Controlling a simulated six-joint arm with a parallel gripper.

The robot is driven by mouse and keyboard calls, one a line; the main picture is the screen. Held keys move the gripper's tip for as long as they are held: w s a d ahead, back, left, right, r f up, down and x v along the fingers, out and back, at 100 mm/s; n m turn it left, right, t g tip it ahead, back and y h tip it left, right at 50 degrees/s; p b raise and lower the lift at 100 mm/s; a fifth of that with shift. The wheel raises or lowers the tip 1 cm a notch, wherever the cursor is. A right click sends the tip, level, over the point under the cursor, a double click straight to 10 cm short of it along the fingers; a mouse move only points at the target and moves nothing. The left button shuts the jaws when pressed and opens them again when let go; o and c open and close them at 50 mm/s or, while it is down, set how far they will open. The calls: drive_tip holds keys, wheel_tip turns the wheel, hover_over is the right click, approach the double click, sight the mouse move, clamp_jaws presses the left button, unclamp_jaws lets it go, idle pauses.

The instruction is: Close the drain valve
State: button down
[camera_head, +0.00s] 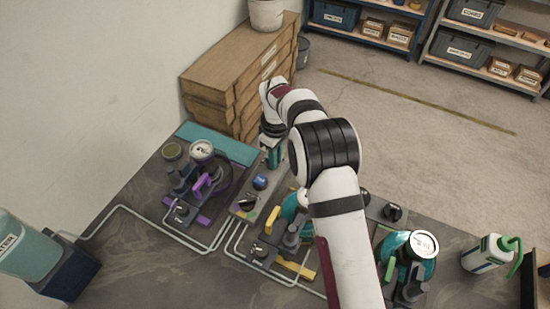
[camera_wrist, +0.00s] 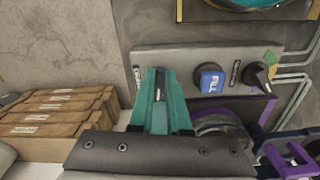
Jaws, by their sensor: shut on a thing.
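My gripper (camera_head: 273,158) is at the far end of the grey control panel (camera_head: 238,212), pointing down, with its teal fingers close together. In the wrist view my gripper (camera_wrist: 158,82) is shut on a small dark handle (camera_wrist: 158,95), mostly hidden between the fingers. It is at the panel end beyond the blue FILL button (camera_wrist: 211,79). The button also shows in the head view (camera_head: 260,182). A black knob (camera_wrist: 261,77) sits farther along the panel. I cannot read the small label by the fingers or tell the handle's angle.
A purple-lever unit (camera_head: 203,184) stands left of the panel, a yellow-lever unit (camera_head: 272,220) right of it. A green-lever unit (camera_head: 388,268) and a white bottle (camera_head: 488,254) are farther right. Pipes run across the bench.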

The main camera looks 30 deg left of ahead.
drive_tip(key=shift+w+n, duration=0.1)
drive_tip(key=shift+n, duration=0.7)
drive_tip(key=shift+a, duration=0.1)
drive_tip(key=c, duration=0.9)
unclamp_jaws()
wheel_tip(320, 180, up, 16)
drive_tip(key=shift+f, duration=0.1)
